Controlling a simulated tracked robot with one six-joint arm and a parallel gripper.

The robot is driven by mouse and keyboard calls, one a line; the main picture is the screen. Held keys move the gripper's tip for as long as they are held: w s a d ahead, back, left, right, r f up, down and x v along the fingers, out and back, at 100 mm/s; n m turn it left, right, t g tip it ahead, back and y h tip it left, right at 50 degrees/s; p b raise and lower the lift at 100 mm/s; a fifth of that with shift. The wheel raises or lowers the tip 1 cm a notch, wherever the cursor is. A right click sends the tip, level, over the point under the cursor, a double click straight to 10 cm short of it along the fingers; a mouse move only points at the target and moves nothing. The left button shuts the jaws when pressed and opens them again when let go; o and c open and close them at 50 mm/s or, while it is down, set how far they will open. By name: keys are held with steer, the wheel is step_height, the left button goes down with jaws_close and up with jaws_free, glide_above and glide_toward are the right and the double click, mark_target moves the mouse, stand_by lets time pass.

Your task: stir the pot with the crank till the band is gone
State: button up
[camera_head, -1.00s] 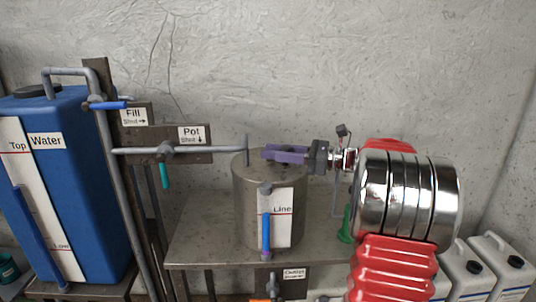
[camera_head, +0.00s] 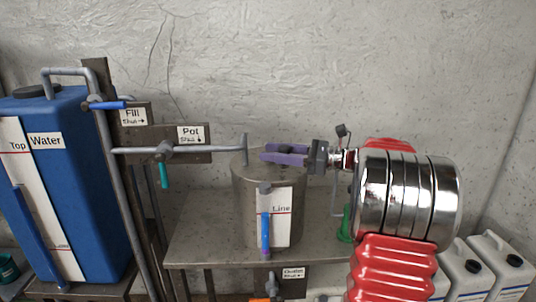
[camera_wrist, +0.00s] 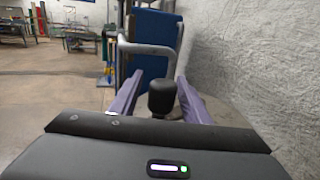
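The metal pot (camera_head: 262,205) stands on a grey bench, with a sight tube (camera_head: 265,225) and a "Line" label on its front. The tube is blue, with a small purple band (camera_head: 265,252) at its bottom. My gripper (camera_head: 265,154) has purple fingers and sits level over the pot's lid, reaching in from the right. In the wrist view the fingers (camera_wrist: 160,82) are apart, with the crank's black knob (camera_wrist: 162,98) between them. Gaps show beside the knob, so the gripper is open around it. The rest of the crank is hidden.
A blue water tank (camera_head: 80,190) stands at the left. A pipe (camera_head: 215,149) with a teal-handled pot valve (camera_head: 164,174) ends above the pot's left side. White canisters (camera_head: 468,270) stand at lower right. The concrete wall is close behind.

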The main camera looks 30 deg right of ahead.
steer(key=shift+o, duration=0.2)
steer(key=shift+d, duration=0.1)
steer(key=v, duration=1.3)
steer(key=shift+s+d, duration=0.25)
steer(key=shift+s, duration=0.05)
steer(key=shift+c, duration=0.4)
